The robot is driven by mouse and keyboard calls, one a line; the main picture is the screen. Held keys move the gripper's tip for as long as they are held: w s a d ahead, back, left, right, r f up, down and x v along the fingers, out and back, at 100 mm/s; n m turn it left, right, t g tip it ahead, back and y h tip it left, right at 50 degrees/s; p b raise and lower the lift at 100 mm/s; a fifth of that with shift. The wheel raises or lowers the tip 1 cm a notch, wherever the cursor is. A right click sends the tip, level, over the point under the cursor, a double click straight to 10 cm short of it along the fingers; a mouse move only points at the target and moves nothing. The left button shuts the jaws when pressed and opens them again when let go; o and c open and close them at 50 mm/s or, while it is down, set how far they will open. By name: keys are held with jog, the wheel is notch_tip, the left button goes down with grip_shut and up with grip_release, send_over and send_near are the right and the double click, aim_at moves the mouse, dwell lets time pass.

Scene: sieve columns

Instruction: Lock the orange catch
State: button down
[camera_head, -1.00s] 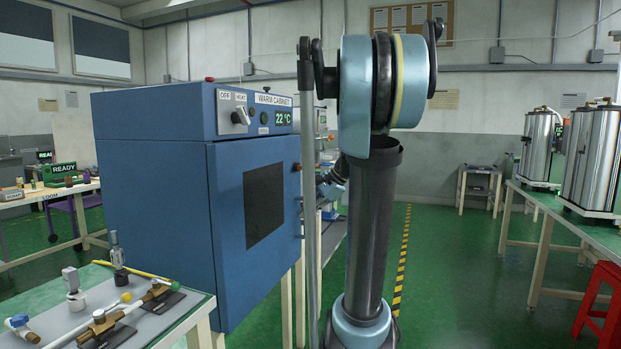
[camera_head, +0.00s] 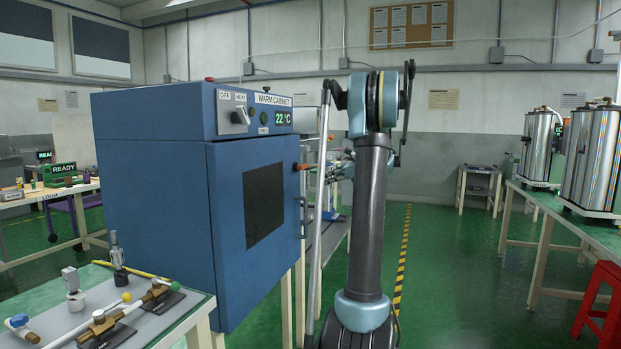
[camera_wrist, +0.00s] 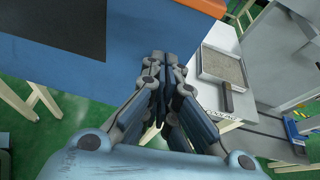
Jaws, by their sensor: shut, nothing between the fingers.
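The orange catch (camera_head: 300,167) is a small orange-red piece at the right edge of the blue warm cabinet (camera_head: 150,160), above a dark door handle (camera_head: 303,215). Its exact position is too small to read. The cabinet door with its dark window (camera_head: 264,204) looks closed. In the wrist view, my gripper (camera_wrist: 165,58) is shut and empty, with its tips in front of a blue surface (camera_wrist: 120,60).
A white table (camera_wrist: 237,55) with a shallow tray (camera_wrist: 221,68) stands right of my gripper in the wrist view. A bench with valve fittings (camera_head: 120,320) is at front left. Steel vessels (camera_head: 592,160) stand on the right bench. The green floor between is open.

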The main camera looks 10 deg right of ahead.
aim_at(303, 167)
jog(key=w+d+m, duration=0.1)
jog(key=w+d, duration=0.1)
jog(key=shift+w+d+r+t, duration=0.1)
jog(key=shift+w+d+t, duration=0.2)
jog(key=shift+t, duration=0.1)
jog(key=w+a, duration=0.4)
jog(key=a, duration=0.4)
jog(key=shift+w+r, duration=0.35)
jog(key=shift+a, duration=0.1)
dwell(0.3)
